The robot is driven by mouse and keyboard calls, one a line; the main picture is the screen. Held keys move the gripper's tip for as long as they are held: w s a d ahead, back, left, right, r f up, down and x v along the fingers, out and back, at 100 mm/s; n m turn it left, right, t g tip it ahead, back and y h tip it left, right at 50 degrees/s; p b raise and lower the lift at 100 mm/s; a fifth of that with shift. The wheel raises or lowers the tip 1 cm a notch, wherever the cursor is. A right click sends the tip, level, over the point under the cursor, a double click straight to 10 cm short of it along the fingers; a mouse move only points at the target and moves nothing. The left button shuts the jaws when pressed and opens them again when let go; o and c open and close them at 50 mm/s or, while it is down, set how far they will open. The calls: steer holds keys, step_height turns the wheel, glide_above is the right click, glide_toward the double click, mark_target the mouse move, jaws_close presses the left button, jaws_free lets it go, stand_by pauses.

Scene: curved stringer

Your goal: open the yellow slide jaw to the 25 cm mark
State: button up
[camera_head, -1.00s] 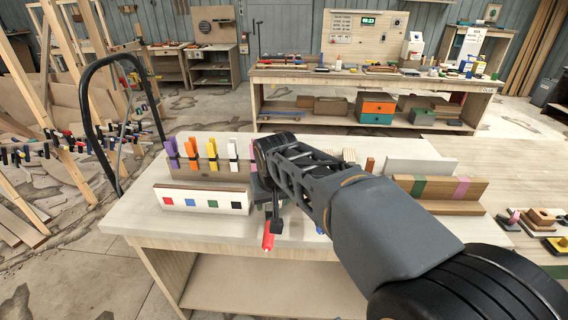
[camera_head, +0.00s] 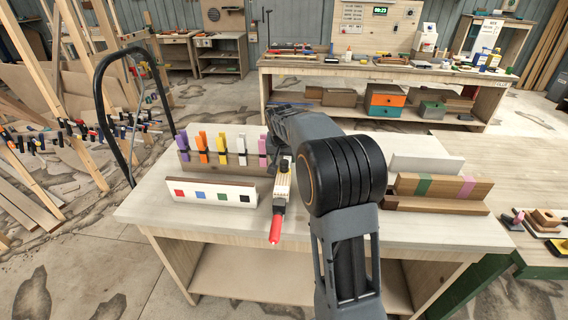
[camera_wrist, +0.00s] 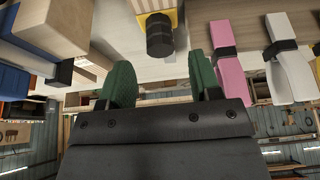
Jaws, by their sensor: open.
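A bar clamp lies on the bench, with a red handle (camera_head: 275,229) toward the front edge and a pale ruled bar (camera_head: 281,186). The yellow slide jaw (camera_wrist: 179,17) shows at the top of the wrist view, with a black knob (camera_wrist: 160,36) in front of it. My gripper (camera_wrist: 160,82) has two green fingers spread apart with nothing between them. The jaw and knob lie beyond the fingertips, roughly in line with the gap. In the head view my arm hides the gripper. I cannot read the scale marks.
Purple, orange, yellow, white and pink (camera_head: 262,145) clips stand on a wooden rack behind a white block with coloured squares (camera_head: 211,191). Striped wooden blocks (camera_head: 440,188) stand to the right. In the wrist view pink (camera_wrist: 228,77) and white clips hang close right of the fingers.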

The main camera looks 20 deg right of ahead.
mark_target(284, 162)
steer(key=shift+p+x, duration=0.3)
steer(key=shift+x, duration=2.5)
